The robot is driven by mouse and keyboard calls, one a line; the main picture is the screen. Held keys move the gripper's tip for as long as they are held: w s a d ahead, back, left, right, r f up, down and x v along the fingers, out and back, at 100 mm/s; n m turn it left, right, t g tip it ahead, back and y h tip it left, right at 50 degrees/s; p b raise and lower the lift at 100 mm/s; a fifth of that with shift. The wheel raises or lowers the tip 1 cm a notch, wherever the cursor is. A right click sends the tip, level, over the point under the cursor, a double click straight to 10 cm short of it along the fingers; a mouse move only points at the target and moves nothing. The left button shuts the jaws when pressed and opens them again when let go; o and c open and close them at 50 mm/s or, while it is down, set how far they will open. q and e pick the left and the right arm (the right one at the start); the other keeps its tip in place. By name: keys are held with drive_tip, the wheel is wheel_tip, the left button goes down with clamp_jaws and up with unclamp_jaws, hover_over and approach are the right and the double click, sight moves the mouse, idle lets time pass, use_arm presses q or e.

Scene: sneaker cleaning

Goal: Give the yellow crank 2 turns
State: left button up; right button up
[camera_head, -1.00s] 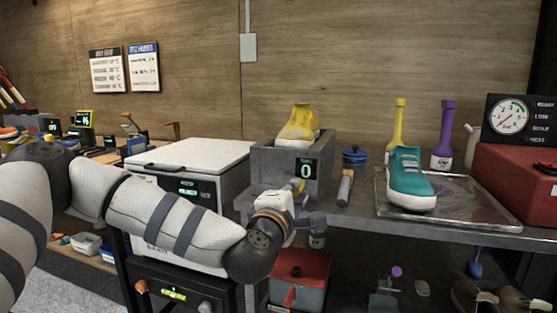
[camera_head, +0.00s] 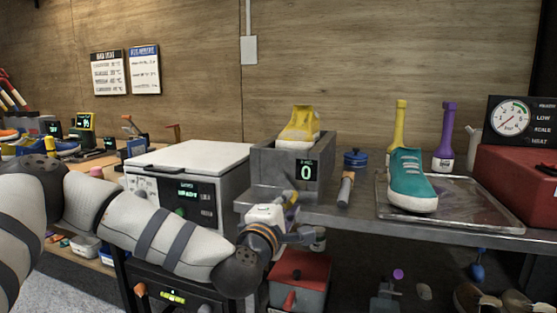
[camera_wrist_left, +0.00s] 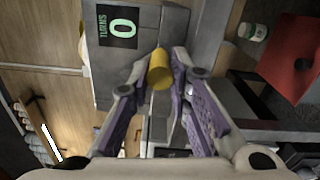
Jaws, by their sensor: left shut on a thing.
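The yellow crank (camera_wrist_left: 160,69) is a short yellow handle on the front of a grey box (camera_head: 262,166). In the left wrist view it sits between the purple-lined fingers of my left gripper (camera_wrist_left: 161,77), which is shut on it. In the head view my left gripper (camera_head: 290,205) is at the box's front, low, and partly hides the crank. The box's counter (camera_head: 306,172) reads 0, and it also shows in the left wrist view (camera_wrist_left: 119,27) labelled TURNS. A yellow sneaker (camera_head: 299,128) stands in the box. My right gripper is in neither view.
A white-lidded machine (camera_head: 190,157) stands left of the box. A teal sneaker (camera_head: 408,182) rests on a metal tray (camera_head: 480,215). A red-lidded bin (camera_head: 300,268) is below.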

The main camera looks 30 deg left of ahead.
use_arm(q)
drive_tip(key=shift+a, duration=0.1)
drive_tip(key=shift+s+a+f, duration=0.2)
drive_tip(key=shift+a+f, duration=0.25)
drive_tip(key=shift+a, duration=0.25)
drive_tip(key=shift+a, duration=0.1)
drive_tip(key=shift+s+a+f, duration=0.1)
drive_tip(key=shift+s+a, duration=0.1)
drive_tip(key=shift+a, duration=0.55)
